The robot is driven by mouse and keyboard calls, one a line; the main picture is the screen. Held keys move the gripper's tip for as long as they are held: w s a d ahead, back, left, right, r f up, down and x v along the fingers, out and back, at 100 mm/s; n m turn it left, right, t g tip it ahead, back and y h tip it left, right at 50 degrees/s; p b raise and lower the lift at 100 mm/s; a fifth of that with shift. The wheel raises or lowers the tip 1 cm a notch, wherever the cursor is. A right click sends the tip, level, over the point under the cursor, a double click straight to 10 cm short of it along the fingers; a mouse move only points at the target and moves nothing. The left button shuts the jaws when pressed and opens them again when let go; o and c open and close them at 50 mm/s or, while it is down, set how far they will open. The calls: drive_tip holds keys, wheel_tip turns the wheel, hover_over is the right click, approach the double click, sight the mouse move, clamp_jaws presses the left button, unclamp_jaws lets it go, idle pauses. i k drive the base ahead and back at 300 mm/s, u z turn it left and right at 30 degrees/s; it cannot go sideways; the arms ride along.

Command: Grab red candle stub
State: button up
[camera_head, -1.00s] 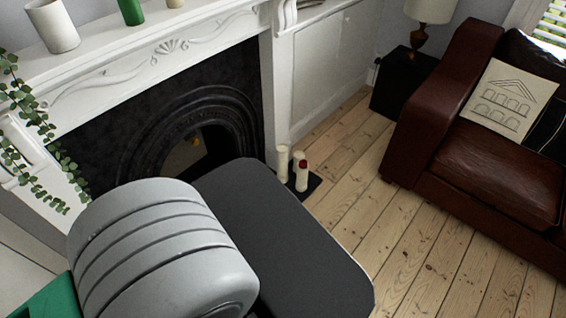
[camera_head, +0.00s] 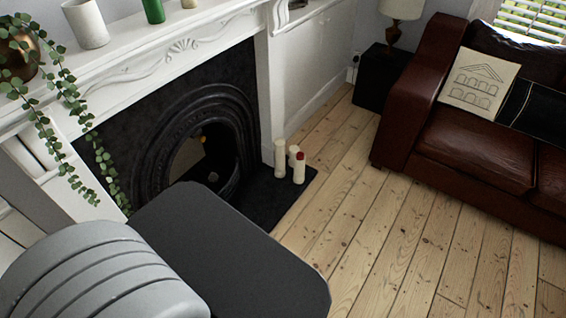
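Grey and black parts of my own body fill the lower left. My gripper's fingers do not show.
The white fireplace surround (camera_head: 266,100) rises behind the candles. A trailing plant (camera_head: 50,125) hangs from the mantel at left. A brown leather sofa (camera_head: 470,150) stands at right, with a black side table (camera_head: 384,78) behind it. The floorboards (camera_head: 375,235) between hearth and sofa are clear.

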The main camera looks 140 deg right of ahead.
sight(300, 154)
drive_tip(key=z, duration=0.05)
drive_tip(key=i, duration=0.25)
drive_tip(key=z, duration=5.3)
drive_tip(key=i, duration=0.5)
drive_tip(key=z, duration=0.95)
drive_tip(key=i, duration=2.75)
